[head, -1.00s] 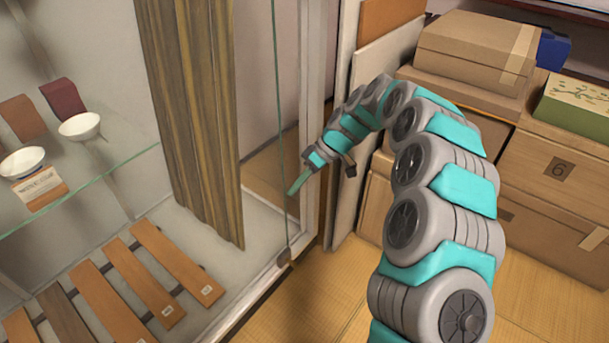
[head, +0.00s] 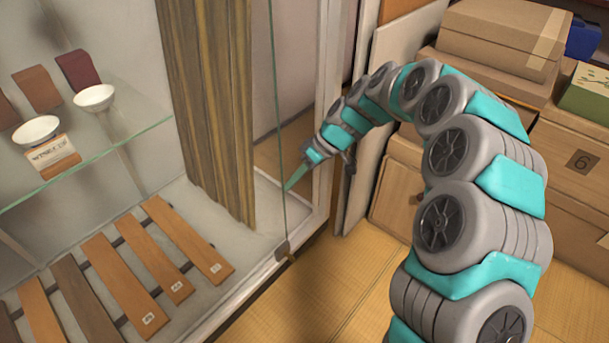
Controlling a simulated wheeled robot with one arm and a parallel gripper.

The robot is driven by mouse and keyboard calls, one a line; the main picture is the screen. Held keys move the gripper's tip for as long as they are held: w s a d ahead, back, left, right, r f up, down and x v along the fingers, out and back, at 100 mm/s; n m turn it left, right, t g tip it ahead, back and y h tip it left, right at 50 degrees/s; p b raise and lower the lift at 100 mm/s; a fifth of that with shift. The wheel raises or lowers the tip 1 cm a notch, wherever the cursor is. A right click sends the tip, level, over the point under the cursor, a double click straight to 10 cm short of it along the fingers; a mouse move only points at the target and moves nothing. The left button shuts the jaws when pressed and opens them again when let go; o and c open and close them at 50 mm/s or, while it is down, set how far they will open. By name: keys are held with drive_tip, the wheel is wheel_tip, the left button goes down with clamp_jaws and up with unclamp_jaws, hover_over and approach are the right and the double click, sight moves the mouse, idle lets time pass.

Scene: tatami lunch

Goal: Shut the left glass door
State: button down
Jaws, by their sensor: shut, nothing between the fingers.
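The glass door (head: 279,130) shows mainly as a thin green vertical edge in front of the display cabinet, with a small dark fitting (head: 282,250) at its lower corner. The edge stands left of the cabinet's pale right-hand post (head: 328,110), with a gap between them. My gripper (head: 293,181) is shut and empty. Its teal fingertips point down-left at the door's edge, just right of it; I cannot tell whether they touch. The rest of the pane is too clear to trace.
Inside the cabinet are a brown hanging (head: 210,110), a glass shelf (head: 90,160) with white bowls (head: 94,97), and wooden slats (head: 120,285). Stacked boxes (head: 500,40) and leaning panels (head: 385,110) stand at right. Tatami floor (head: 330,290) is clear in front.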

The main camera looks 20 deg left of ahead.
sight(203, 259)
drive_tip(key=s+a+b, duration=0.1)
drive_tip(key=s+a, duration=0.2)
drive_tip(key=s, duration=0.5)
drive_tip(key=s+a+b, duration=0.1)
drive_tip(key=s+a, duration=0.2)
drive_tip(key=s, duration=0.5)
drive_tip(key=s+a+b, duration=0.2)
drive_tip(key=s+a, duration=0.1)
drive_tip(key=s, duration=0.5)
drive_tip(key=shift+s+a, duration=0.2)
drive_tip(key=shift+a, duration=0.15)
drive_tip(key=s+a+p, duration=0.1)
drive_tip(key=s+a, duration=0.4)
drive_tip(key=s, duration=0.6)
drive_tip(key=s+a+p, duration=0.1)
drive_tip(key=s+a, duration=0.4)
drive_tip(key=s, duration=0.7)
drive_tip(key=s+a+p, duration=0.1)
drive_tip(key=s+a, duration=0.4)
drive_tip(key=s, duration=0.7)
drive_tip(key=shift+s+p, duration=0.15)
drive_tip(key=shift+p, duration=0.2)
drive_tip(key=shift+r, duration=0.1)
drive_tip(key=shift+r, duration=0.1)
